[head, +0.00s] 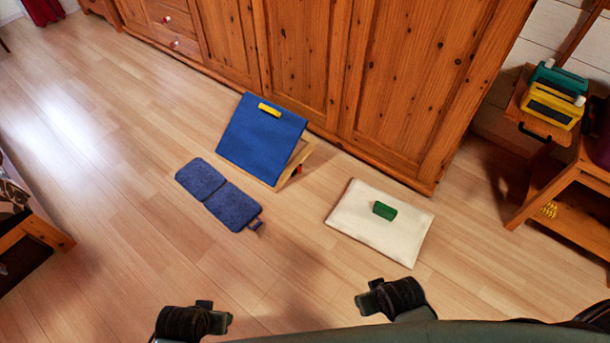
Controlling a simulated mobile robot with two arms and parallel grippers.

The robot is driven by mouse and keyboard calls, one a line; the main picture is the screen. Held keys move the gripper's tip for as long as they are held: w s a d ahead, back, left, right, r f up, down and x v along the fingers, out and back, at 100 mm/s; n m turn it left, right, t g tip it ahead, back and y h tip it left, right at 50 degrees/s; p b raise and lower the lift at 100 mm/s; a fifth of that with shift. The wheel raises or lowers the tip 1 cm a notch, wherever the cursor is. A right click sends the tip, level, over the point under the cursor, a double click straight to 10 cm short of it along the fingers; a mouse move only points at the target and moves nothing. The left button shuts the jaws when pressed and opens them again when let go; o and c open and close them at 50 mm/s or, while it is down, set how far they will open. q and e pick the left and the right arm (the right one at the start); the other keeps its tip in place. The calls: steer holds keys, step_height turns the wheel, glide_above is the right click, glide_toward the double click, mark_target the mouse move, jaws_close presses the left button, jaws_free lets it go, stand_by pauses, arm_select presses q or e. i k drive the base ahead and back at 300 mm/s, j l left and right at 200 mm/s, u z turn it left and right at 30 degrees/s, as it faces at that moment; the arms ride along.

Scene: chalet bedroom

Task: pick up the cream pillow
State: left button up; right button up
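The cream pillow (350,215) lies flat on the wooden floor, right of the middle in the head view. A small green block (384,210) rests on top of it. My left gripper (216,314) is low in the view, left of the pillow and nearer to me. My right gripper (368,294) is at the bottom, on the near side of the pillow and apart from it. Both appear small and dark, and I cannot tell whether their fingers are open. I see nothing held in either.
A blue slanted board (255,140) with a yellow block (269,109) stands left of the pillow. A folded blue mat (215,192) lies before it. A wooden wardrobe (300,50) closes off the back. A wooden stand (570,185) is at right.

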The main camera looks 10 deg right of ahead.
mark_target(396, 229)
steer(key=k+l+z, duration=0.1)
steer(key=z, duration=0.95)
